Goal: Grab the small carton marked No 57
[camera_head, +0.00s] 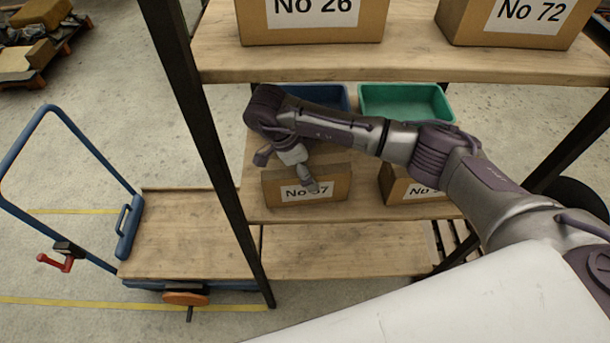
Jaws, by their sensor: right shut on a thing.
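The small brown carton marked No 57 (336,188) sits at the front of the middle shelf (370,213), its white label facing me. My right gripper (288,171) reaches down over it from above and is shut on it. One finger shows in front of the label and covers part of the number; the other is by the carton's upper left. Whether the carton touches the shelf is hard to tell. My left gripper is out of view.
Another small carton (396,186) stands to the right, partly behind my arm. Blue (330,92) and green (405,100) bins sit behind. Cartons No 26 (365,22) and No 72 (566,30) stand on the upper shelf (420,65). A blue cart (185,230) is at left.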

